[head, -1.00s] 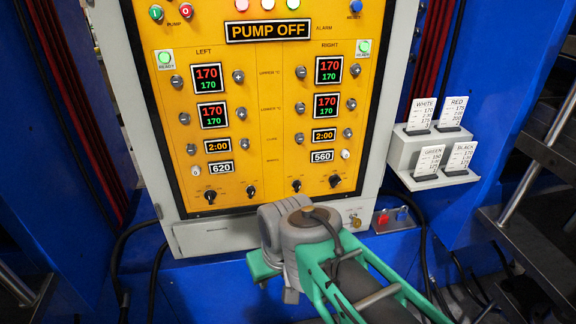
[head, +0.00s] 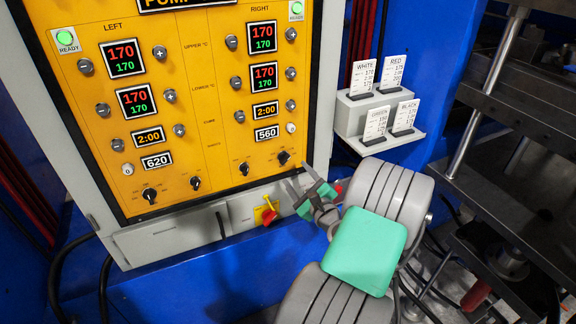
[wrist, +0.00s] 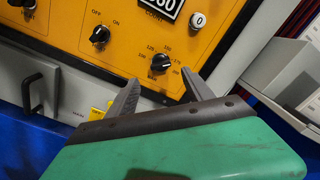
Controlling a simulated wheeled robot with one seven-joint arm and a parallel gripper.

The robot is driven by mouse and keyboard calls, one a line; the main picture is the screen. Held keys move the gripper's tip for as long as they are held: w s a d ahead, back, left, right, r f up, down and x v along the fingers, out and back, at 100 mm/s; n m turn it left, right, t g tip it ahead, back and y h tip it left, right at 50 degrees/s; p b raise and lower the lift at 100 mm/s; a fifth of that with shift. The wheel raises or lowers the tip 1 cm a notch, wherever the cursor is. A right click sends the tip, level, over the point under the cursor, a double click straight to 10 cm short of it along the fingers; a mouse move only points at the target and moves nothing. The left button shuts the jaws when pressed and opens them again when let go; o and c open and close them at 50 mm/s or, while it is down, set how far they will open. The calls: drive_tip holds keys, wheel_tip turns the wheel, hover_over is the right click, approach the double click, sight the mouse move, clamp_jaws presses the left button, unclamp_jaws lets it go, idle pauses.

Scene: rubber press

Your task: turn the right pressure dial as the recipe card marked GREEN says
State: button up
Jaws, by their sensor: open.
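The right pressure dial (head: 283,157) is a small black knob at the lower right of the yellow panel. In the wrist view the dial (wrist: 161,62) shows between my fingertips and beyond them, with small numbers around it; its exact setting is hard to read. My gripper (head: 300,178) is open and empty, just below and right of the dial, apparently apart from it. In the wrist view its two grey fingers (wrist: 160,76) point up at the panel. The card marked GREEN (head: 376,124) stands at the lower left of the card holder; its numbers are too small to read surely.
Another black knob (head: 244,168), apparently an on-off switch, sits left of the dial. A red and yellow switch (head: 267,213) is below. The grey card holder (head: 352,117) also holds WHITE, RED and BLACK cards. Metal press plates (head: 500,95) stand at the right.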

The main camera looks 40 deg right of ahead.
sight(286, 161)
drive_tip(key=p+x, duration=0.1)
drive_tip(key=x, duration=0.6)
drive_tip(key=shift+w+d, duration=0.15)
drive_tip(key=shift+w, duration=0.15)
drive_tip(key=shift+c, duration=0.2)
clamp_jaws()
